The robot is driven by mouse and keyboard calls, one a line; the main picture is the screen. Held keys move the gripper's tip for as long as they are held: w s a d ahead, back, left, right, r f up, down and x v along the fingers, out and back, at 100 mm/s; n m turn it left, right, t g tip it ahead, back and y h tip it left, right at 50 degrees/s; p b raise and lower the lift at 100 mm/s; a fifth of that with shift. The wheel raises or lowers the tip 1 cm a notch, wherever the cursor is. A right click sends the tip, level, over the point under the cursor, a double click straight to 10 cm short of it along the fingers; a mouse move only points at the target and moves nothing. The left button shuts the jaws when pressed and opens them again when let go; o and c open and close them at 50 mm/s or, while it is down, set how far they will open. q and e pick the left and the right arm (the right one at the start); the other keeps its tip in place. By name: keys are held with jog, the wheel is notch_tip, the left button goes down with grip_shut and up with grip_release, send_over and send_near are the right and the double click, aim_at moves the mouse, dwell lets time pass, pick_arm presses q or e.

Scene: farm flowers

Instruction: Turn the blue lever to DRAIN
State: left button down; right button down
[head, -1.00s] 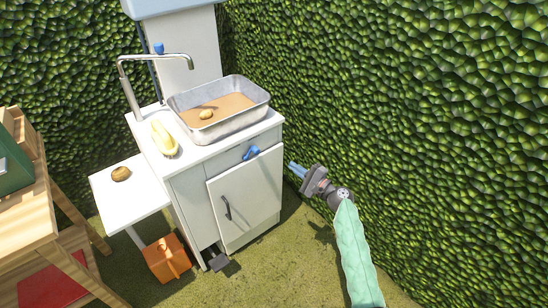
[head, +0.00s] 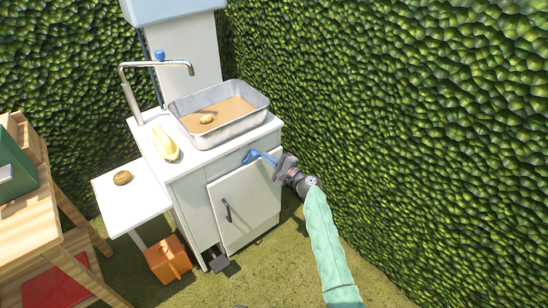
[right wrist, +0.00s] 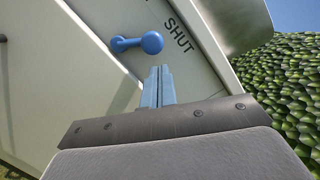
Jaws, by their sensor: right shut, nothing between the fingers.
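The blue lever (right wrist: 137,43) is on the white front panel of the sink cabinet (head: 243,190), just under the counter. In the right wrist view it has a round knob end at the right, near the printed word SHUT (right wrist: 180,37). In the head view the lever (head: 248,157) is close to my right gripper's blue fingers and hard to tell apart from them. My right gripper (head: 270,158) is shut and empty, with its fingertips (right wrist: 160,72) just below the knob in the wrist view. Whether they touch it I cannot tell. My left gripper is not in view.
A metal basin (head: 236,128) with brown water and a potato stands on the counter beside a faucet (head: 157,66) and a pale yellow vegetable (head: 165,143). A side shelf (head: 133,205) holds a brown potato. A hedge (head: 420,140) closes off the right.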

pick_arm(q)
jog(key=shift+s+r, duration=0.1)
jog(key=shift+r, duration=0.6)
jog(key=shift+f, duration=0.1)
